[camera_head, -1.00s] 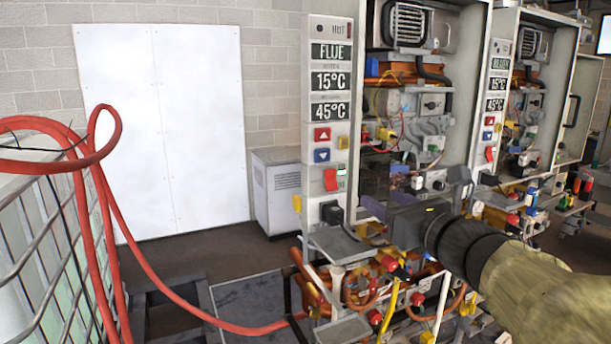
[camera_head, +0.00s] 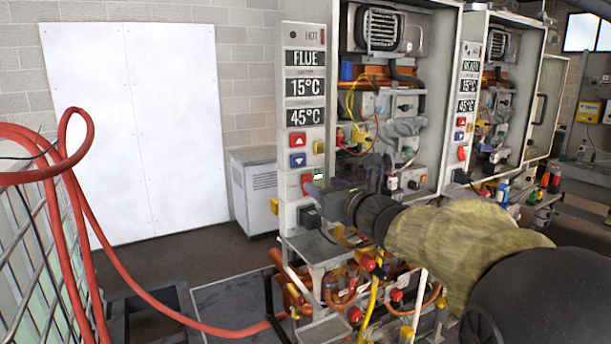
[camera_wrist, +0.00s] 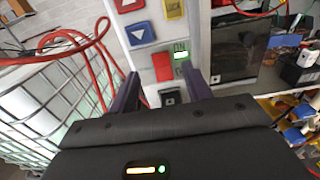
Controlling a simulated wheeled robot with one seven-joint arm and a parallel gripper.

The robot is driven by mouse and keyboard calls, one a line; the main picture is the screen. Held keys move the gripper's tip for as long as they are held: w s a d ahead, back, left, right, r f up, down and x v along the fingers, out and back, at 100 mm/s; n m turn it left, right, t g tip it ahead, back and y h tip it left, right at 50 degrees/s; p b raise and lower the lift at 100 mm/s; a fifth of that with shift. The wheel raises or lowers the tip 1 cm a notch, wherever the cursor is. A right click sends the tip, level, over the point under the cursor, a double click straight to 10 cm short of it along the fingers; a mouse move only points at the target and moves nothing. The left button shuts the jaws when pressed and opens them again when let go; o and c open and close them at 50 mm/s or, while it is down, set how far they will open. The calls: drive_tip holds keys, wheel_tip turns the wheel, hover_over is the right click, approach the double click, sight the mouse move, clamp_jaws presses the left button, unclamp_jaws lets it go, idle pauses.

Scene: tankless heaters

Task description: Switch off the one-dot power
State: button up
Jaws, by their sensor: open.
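The near heater's tall grey control panel (camera_head: 303,130) has FLUE, 15°C and 45°C displays. A red switch (camera_wrist: 162,67) sits low on it, beside a lit green lamp (camera_wrist: 181,54) under an ON label. In the head view the switch (camera_head: 307,179) is partly hidden by my gripper (camera_head: 325,187). My gripper, also in the wrist view (camera_wrist: 162,76), is open and empty, its dark fingers on either side of the switch. Whether they touch the panel I cannot tell. I see no dot mark that I can make out.
Above the switch are a blue down button (camera_wrist: 141,34), a red up button (camera_head: 298,142) and a yellow button (camera_wrist: 174,8). A black plug (camera_head: 309,216) is below. A second heater panel (camera_head: 465,110) stands right. A red hose (camera_head: 90,200) loops over a wire cage at left.

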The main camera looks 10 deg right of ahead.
sight(308, 176)
drive_tip(key=p+x, duration=0.1)
drive_tip(key=x, duration=0.4)
drive_tip(key=shift+w+a, duration=0.1)
drive_tip(key=shift+w, duration=0.25)
drive_tip(key=c, duration=1)
